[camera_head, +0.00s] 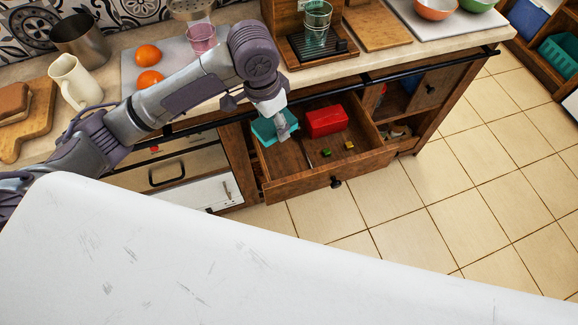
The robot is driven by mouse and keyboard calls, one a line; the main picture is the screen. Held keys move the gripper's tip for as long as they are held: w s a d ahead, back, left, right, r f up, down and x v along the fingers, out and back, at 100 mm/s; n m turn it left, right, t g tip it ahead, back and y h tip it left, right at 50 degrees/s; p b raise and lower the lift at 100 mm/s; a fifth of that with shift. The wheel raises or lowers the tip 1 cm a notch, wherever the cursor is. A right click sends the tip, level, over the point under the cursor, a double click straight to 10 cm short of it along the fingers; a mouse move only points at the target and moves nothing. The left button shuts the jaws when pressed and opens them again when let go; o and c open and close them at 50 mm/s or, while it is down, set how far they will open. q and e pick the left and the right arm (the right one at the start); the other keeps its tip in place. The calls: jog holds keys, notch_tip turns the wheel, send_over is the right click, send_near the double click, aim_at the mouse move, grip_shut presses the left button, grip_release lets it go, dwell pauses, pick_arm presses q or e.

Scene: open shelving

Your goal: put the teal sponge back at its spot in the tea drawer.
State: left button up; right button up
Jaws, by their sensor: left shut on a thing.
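The wooden drawer (307,186) is pulled open below the counter. My left gripper (284,130) reaches down over its left back part and is shut on the teal sponge (266,129). The gripper partly covers the sponge. The sponge is at the drawer's back left corner; I cannot tell whether it touches the drawer floor. A red box (326,121) lies in the drawer to the right of the sponge. Small green and yellow pieces (349,146) lie in front of the red box. My right gripper is not in view.
A black rail (420,68) runs along the counter's front edge, just above the drawer. My left arm passes over the counter near two oranges (148,55) and a pink glass (201,40). A cabinet on the right of the drawer is open. The tiled floor (440,180) is clear.

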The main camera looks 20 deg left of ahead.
pick_arm(q)
notch_tip(320, 180, down, 8)
jog(key=w+d+m+b, duration=0.2)
jog(key=m+b, duration=0.1)
jog(key=b, duration=0.1)
send_near(282, 158)
jog(key=shift+m, duration=0.3)
jog(key=s+d+f, duration=0.1)
jog(key=d+f, duration=0.1)
jog(key=f, duration=0.1)
jog(key=s+d+f, duration=0.1)
jog(key=f, duration=0.1)
jog(key=shift+s+f, duration=0.2)
jog(key=shift+s, duration=0.1)
jog(key=w+a, duration=0.2)
jog(key=w, duration=0.1)
jog(key=shift+w+a+f, duration=0.1)
jog(key=shift+w+f, duration=0.05)
jog(key=shift+f, duration=0.45)
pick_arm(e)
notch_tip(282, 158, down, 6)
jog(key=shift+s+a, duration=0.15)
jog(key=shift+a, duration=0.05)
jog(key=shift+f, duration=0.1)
pick_arm(q)
jog(key=shift+f, duration=0.15)
jog(key=o, duration=1)
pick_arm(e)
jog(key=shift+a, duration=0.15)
